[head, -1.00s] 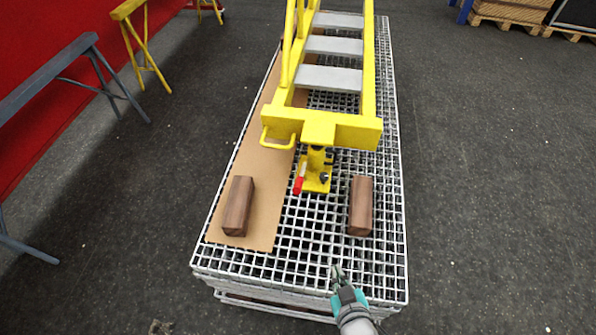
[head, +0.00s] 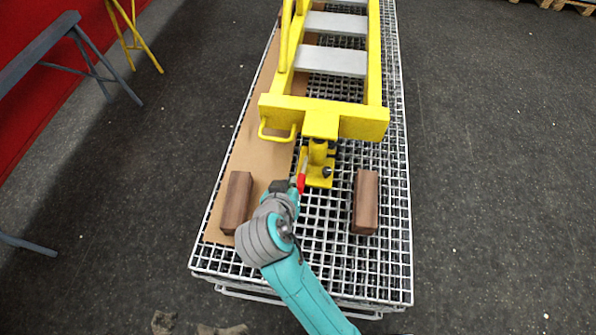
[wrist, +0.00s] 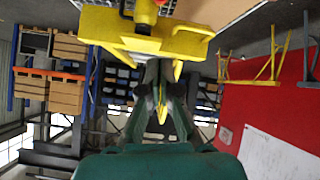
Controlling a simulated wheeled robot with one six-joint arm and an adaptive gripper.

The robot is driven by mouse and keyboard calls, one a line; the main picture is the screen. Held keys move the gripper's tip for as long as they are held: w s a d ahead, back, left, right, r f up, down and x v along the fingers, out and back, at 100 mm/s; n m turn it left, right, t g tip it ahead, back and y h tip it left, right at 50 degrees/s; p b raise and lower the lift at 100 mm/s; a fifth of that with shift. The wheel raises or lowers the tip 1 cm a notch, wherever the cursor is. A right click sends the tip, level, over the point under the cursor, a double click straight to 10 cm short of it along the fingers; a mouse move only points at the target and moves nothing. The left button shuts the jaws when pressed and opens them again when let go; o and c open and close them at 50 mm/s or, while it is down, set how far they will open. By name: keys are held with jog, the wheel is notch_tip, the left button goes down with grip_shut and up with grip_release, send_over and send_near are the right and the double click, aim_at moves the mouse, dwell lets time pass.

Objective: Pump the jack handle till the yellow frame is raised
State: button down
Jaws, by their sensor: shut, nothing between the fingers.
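The yellow frame (head: 352,122) stretches over the grating, its crossbar at the near end above the yellow jack (head: 318,173). The jack handle (head: 301,183) has a red grip that tilts down toward me. My gripper (head: 292,184) is shut and empty, with its tips beside the red grip on its left. I cannot tell whether they touch. In the wrist view my gripper's fingers (wrist: 162,82) point up under a yellow part (wrist: 140,38), with a bit of red at the top edge. My wrist hides part of the cardboard and grating.
A wooden block (head: 237,202) lies on the cardboard (head: 262,158) to the left, and another wooden block (head: 365,202) on the white grating (head: 395,262) to the right. A grey trestle (head: 88,62) stands at the far left. The floor to the right is clear.

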jog(key=shift+w+a+r, duration=0.3)
jog(key=shift+r, duration=0.15)
send_over(303, 173)
jog(key=s+a, duration=0.2)
jog(key=s, duration=0.1)
notch_tip(303, 173, down, 6)
jog(key=shift+s+a+f, duration=0.1)
jog(key=shift+s+f, duration=0.15)
jog(key=shift+f, duration=0.35)
jog(key=shift+s+f, duration=0.25)
jog(key=shift+f, duration=0.3)
jog(key=shift+s+f, duration=0.4)
jog(key=shift+f, duration=0.4)
